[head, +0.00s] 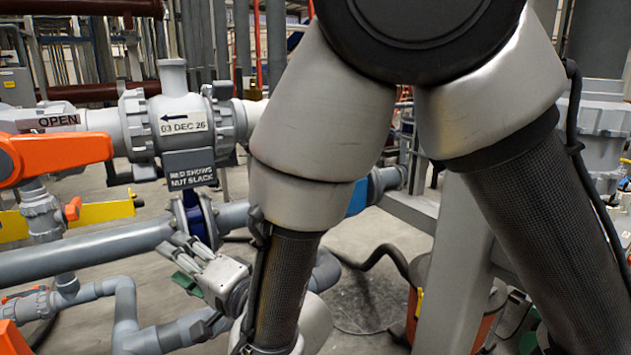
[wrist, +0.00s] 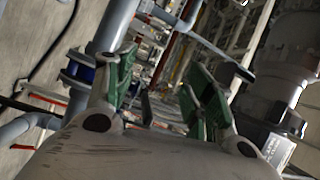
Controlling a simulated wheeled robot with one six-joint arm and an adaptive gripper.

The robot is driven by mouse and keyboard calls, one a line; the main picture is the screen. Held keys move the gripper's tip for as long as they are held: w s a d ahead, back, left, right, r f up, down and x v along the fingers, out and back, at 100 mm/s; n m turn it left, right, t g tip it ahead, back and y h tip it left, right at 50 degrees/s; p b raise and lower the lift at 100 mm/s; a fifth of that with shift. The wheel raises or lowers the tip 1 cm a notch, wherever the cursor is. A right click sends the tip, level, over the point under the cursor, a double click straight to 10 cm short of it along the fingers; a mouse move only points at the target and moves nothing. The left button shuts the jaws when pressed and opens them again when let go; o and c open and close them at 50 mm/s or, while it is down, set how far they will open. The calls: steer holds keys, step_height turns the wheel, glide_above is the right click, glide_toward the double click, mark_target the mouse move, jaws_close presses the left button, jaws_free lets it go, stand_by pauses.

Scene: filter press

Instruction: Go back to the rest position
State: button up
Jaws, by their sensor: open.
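My gripper (head: 187,262) is in the head view at lower centre-left, in front of the grey pipework. Its silver fingers with green pads point to the left. In the wrist view my gripper (wrist: 160,98) has its two green-padded fingers spread apart, with nothing between them. It is open and empty. My arm's large grey and dark links fill the centre and right of the head view and hide much behind them.
A grey valve body (head: 172,125) with a dated label stands above my gripper. An orange handle (head: 60,158) is at left, with a yellow plate (head: 105,211) below. A large grey horizontal pipe (head: 85,252) runs beside my gripper. Open floor (head: 365,305) shows at lower centre.

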steer(key=s+d+f+n+g+h, duration=0.2)
steer(key=f+n+g+h, duration=0.15)
steer(key=f, duration=0.35)
steer(key=s+d+f+n+g+h, duration=0.2)
steer(key=d+f+n+h, duration=0.15)
steer(key=f, duration=0.35)
steer(key=w+d+n+g+h, duration=0.1)
steer(key=w+d+n+h, duration=0.15)
steer(key=d, duration=0.55)
steer(key=s+d+r+m+h, duration=0.1)
steer(key=d+r, duration=0.6)
steer(key=d, duration=0.8)
steer(key=s+d+r+m+h, duration=0.1)
steer(key=d+r, duration=0.6)
steer(key=d, duration=0.8)
steer(key=s+d+r+m+t+h, duration=0.1)
steer(key=d+r, duration=0.6)
steer(key=d, duration=0.8)
steer(key=s+m+h, duration=0.1)
steer(key=m+h, duration=0.1)
steer(key=h, duration=0.1)
steer(key=shift+o, duration=1.2)
steer(key=shift+s+d+m+h, duration=0.15)
steer(key=shift+d+m+h, duration=0.1)
steer(key=shift+d+m, duration=0.1)
